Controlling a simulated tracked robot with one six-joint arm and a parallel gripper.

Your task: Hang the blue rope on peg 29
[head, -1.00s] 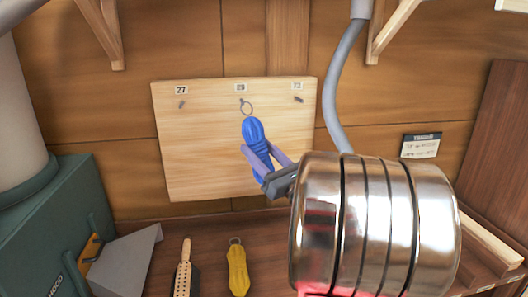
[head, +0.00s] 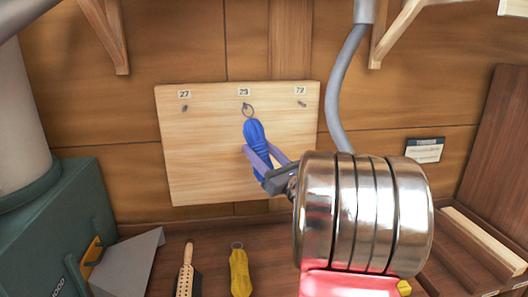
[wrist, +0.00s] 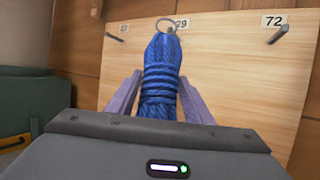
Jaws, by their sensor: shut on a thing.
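The blue rope (head: 256,134) is a bundled hank with a metal ring (head: 248,110) at its top. My gripper (head: 262,158) is shut on its lower part and holds it upright in front of a pale wooden board. The rope also shows between the two fingers in the wrist view (wrist: 160,75). Peg 29 is the middle peg, under its label (head: 243,92). The ring overlaps the peg's place in both views. I cannot tell whether the peg passes through the ring.
The board (head: 200,165) also carries peg 27 (head: 185,108) at left and peg 72 (head: 302,104) at right, both bare. A yellow hank (head: 240,272) and a brush (head: 186,270) lie on the bench below. A grey pipe (head: 338,90) runs down right of the board.

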